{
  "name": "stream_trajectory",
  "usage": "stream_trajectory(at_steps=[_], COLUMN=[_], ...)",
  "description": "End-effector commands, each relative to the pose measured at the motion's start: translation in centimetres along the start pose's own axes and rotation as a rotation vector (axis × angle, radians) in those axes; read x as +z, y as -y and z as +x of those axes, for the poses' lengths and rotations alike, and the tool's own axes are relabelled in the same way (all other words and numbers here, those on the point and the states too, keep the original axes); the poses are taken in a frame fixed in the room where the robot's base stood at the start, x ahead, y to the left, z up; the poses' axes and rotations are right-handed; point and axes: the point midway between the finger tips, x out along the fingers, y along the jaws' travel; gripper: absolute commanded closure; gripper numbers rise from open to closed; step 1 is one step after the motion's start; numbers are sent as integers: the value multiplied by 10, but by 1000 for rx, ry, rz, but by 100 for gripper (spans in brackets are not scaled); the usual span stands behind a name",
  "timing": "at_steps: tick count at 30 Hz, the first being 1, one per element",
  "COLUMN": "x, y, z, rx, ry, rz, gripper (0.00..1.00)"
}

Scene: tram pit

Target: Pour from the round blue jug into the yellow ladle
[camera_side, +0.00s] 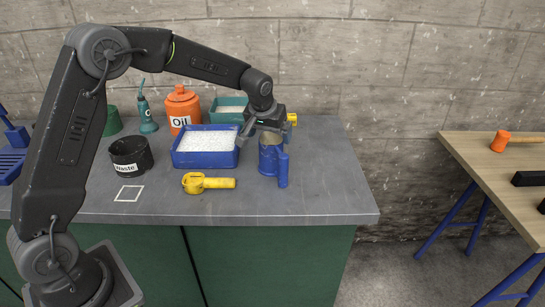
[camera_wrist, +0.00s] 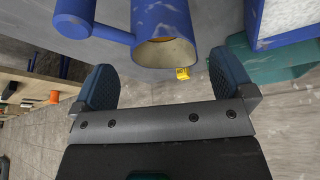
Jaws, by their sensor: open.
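The round blue jug (camera_side: 268,160) stands upright on the grey bench near its right end, its handle on the right. In the wrist view the jug (camera_wrist: 178,22) shows its pale inside at the open mouth, with the handle (camera_wrist: 112,33) to the left. The yellow ladle (camera_side: 210,183) lies on the bench, left of the jug and towards the front edge. My gripper (camera_side: 265,125) is just above the jug's top. In the wrist view its fingers (camera_wrist: 165,75) are wide apart with nothing clasped between them.
A blue tray of white grains (camera_side: 205,163) stands left of the jug, with a teal tray (camera_side: 229,118) behind. An orange Oil jar (camera_side: 182,110), teal bottle (camera_side: 147,118) and black Waste pot (camera_side: 131,157) are further left. A small yellow thing (camera_side: 292,119) shows behind my gripper.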

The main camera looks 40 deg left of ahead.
Motion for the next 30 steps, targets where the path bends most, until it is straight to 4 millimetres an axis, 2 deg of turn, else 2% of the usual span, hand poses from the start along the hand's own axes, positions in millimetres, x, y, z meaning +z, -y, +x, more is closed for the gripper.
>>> stream_trajectory(at_steps=[5, 12, 15, 23, 30], x=[1, 3, 3, 2, 2], y=[1, 3, 3, 3, 3], z=[11, 46, 55, 58, 58], rx=[-1, -1, 0, 1, 1], ry=[1, 3, 1, 0, 0], rz=[0, 0, 0, 0, 0], gripper=[0, 0, 0, 0, 21])
